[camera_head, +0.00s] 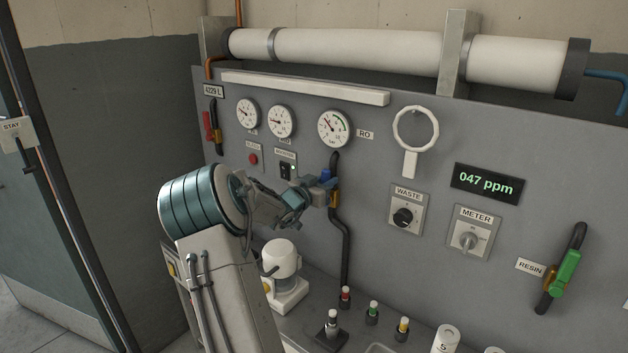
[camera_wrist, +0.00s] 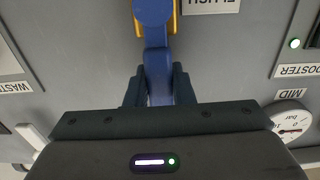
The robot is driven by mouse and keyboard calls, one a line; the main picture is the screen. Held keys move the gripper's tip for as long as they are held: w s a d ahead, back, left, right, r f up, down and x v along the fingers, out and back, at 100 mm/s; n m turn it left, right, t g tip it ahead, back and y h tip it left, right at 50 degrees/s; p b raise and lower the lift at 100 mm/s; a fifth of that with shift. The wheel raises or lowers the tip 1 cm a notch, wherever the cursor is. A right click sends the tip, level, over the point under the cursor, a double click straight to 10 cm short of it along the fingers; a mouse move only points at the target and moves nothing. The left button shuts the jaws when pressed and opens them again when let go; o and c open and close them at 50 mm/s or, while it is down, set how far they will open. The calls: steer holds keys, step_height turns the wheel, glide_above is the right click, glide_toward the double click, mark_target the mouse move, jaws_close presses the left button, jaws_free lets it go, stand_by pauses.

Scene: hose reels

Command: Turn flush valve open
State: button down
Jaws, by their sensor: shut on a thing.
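The flush valve's blue lever (camera_wrist: 157,62) runs straight from its round pivot in between my gripper's two dark fingers in the wrist view. My gripper (camera_wrist: 158,88) is shut on this lever. In the head view my gripper (camera_head: 322,187) is at the dark vertical pipe (camera_head: 346,245) below the RO gauge, with part of the blue lever (camera_head: 326,175) showing at its tip. The valve's brass body (camera_head: 334,198) shows beside it; a yellow part (camera_wrist: 174,18) shows behind the lever in the wrist view. My gripper hides much of the lever in the head view.
The WASTE knob (camera_head: 403,216) and METER knob (camera_head: 469,240) are to the right on the grey panel. A booster switch (camera_head: 286,170) is just left of my gripper. A white dosing pump (camera_head: 281,268) and several small bottles stand below.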

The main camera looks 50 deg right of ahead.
stand_by(0.4)
steer(key=c, duration=1.2)
jaws_free()
steer(key=shift+c, duration=0.2)
steer(key=shift+a, duration=0.15)
steer(key=a+b, duration=0.3)
steer(key=a, duration=1)
steer(key=shift+s+a, duration=0.15)
steer(key=shift+a, duration=0.15)
